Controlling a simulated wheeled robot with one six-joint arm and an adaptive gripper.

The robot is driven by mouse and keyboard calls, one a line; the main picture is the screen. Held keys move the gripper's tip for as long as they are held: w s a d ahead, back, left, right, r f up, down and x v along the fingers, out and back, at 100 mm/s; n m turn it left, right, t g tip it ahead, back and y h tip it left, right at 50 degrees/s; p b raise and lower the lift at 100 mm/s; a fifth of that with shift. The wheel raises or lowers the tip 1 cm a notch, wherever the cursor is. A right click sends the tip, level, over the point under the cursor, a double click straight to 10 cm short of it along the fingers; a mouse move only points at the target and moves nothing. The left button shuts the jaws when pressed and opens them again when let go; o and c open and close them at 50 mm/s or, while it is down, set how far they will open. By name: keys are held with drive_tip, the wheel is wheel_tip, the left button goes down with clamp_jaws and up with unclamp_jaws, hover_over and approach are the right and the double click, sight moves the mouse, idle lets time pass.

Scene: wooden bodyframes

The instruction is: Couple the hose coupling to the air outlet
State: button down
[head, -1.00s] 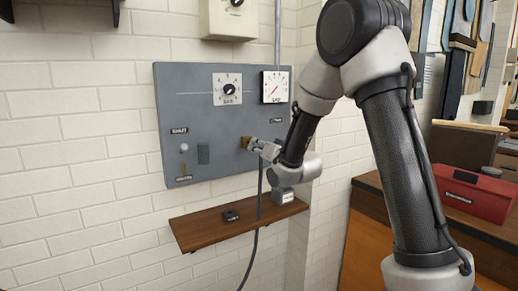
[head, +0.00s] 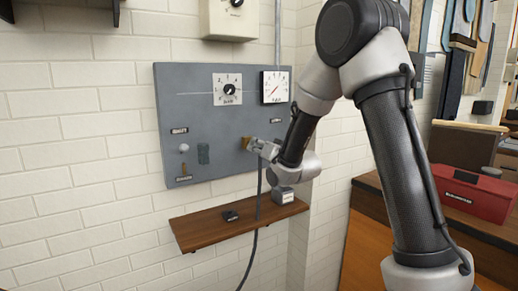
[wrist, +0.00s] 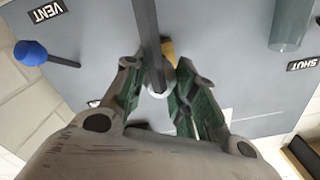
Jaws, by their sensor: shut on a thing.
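My gripper (head: 262,148) is at the right side of the grey wall panel (head: 215,112), right beside the brass air outlet (head: 246,143). In the wrist view, my gripper (wrist: 162,98) is shut on the hose coupling (wrist: 157,88), a pale metal piece between the green-padded fingers. Its dark hose (wrist: 146,28) crosses in front of the brass outlet (wrist: 169,48). In the head view the hose (head: 245,265) hangs down past the shelf. The coupling is at or very near the outlet; fingers and hose hide whether they are joined.
A wooden shelf (head: 205,233) below the panel holds a small black block (head: 230,215) and a grey box (head: 283,195). A red toolbox (head: 468,194) stands on the right bench.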

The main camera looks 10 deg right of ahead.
drive_tip(key=shift+x, duration=1.25)
drive_tip(key=c, duration=1.1)
unclamp_jaws()
drive_tip(key=v, duration=1.2)
